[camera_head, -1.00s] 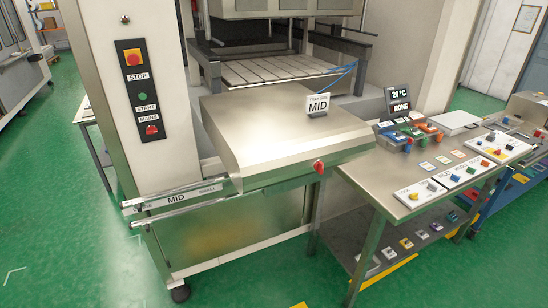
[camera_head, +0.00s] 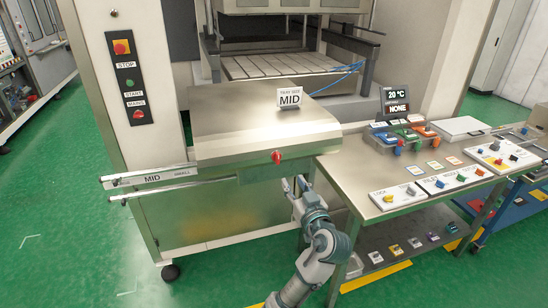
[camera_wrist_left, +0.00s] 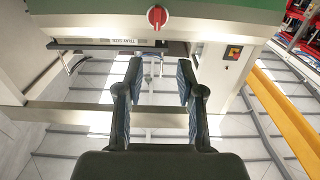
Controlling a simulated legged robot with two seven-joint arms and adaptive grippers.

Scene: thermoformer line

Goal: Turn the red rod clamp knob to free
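My right gripper is not in view.
Rods with a MID label (camera_head: 152,179) stick out on the left of the machine table. A MID sign (camera_head: 290,97) stands on top. A control column (camera_head: 127,80) rises at left. A steel bench (camera_head: 345,172) with coloured parts stands close on the right. Green floor is free in front.

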